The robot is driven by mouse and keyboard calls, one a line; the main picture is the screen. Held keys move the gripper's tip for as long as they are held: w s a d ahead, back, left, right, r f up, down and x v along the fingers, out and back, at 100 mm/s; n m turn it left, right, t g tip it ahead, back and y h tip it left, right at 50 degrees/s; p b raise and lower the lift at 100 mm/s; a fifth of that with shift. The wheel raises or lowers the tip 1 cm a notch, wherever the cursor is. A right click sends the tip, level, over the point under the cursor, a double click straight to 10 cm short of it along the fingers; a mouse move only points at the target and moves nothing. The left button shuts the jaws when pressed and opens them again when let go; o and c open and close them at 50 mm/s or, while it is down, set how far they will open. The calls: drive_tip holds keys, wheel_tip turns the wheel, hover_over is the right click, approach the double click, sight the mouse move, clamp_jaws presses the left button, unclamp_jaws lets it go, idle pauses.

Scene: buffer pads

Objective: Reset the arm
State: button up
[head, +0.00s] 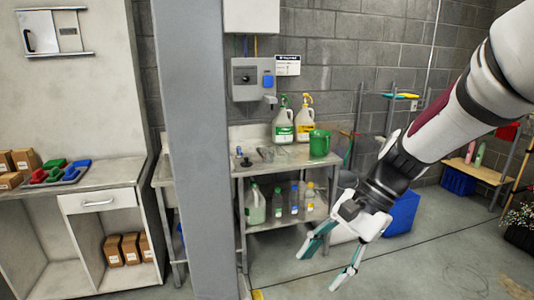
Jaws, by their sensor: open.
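My gripper (331,266) hangs at the end of my arm in the right half of the head view, pointing down and to the left. Its two teal-lined fingers are spread apart, with nothing between them. It is in front of the metal shelf unit (245,206) and appears to be over open floor. The arm comes in from the upper right and hides part of the background there.
A grey column (190,120) stands left of centre. Further left, a counter (105,173) holds a tray of red, green and blue items (55,173). The shelf unit carries bottles (283,125) and a green cup (319,143). A blue bin (402,215) stands behind my gripper. Floor (440,265) at lower right is clear.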

drive_tip(key=s+d+r+n+t+h, duration=0.3)
drive_tip(key=s+d+r+n, duration=0.1)
drive_tip(key=s, duration=0.3)
drive_tip(key=s+d+r+n+t+h, duration=0.3)
drive_tip(key=s+d+r+n+t, duration=0.1)
drive_tip(key=s+n, duration=0.2)
drive_tip(key=shift+s+d+r, duration=0.2)
drive_tip(key=shift+s+r, duration=0.1)
drive_tip(key=shift+s, duration=0.2)
